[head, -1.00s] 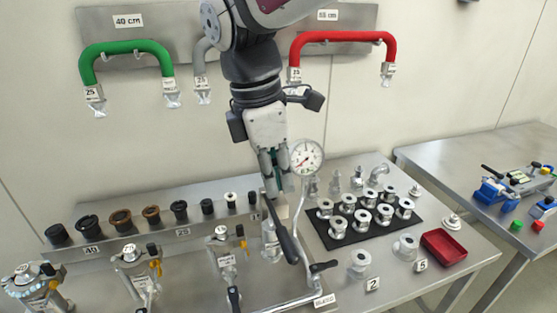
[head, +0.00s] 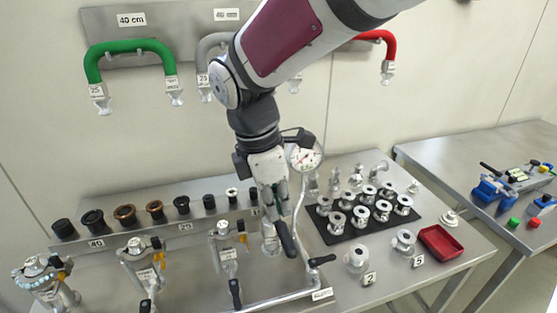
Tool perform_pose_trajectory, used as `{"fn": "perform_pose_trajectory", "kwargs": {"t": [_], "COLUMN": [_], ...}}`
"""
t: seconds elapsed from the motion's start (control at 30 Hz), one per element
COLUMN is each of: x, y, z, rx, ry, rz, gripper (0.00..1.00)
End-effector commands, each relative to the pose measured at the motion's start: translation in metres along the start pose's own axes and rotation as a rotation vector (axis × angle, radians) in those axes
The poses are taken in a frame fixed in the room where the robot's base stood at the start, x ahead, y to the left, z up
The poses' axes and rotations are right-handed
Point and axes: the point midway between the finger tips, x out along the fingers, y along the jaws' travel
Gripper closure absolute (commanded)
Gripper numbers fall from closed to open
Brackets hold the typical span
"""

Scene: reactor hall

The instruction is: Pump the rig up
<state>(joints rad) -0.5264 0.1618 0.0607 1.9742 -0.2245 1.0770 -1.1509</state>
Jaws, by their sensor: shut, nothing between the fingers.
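The hand pump (head: 271,240) is a silver cylinder on the bench, with a black lever (head: 287,240) slanting down towards the front. My gripper (head: 275,208) points down at the upper end of the lever, with its fingers closed and nothing held. It hides that end of the lever, and I cannot tell whether it touches it. A round white pressure gauge (head: 306,158) stands just right of my gripper, partly covered by it; its reading is too small to tell.
Several clamp fittings (head: 228,249) stand at the left, before a rack of dark plugs (head: 93,221). A black mat (head: 325,231) with silver fittings and a red tray (head: 441,243) lie right. Green (head: 128,47) and red (head: 388,48) hoses hang behind. Another bench stands at right.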

Motion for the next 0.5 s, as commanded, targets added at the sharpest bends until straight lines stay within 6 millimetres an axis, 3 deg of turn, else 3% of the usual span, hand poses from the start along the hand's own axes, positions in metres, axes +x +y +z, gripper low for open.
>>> {"fn": "perform_pose_trajectory", "kwargs": {"t": [0.2, 0.5], "x": [0.041, 0.069], "y": [-0.002, -0.001], "z": [0.0, 0.0], "rx": [-0.001, -0.001], "ry": [-0.001, 0.0], "rz": [-0.005, -0.001], "gripper": [1.0, 1.0]}}
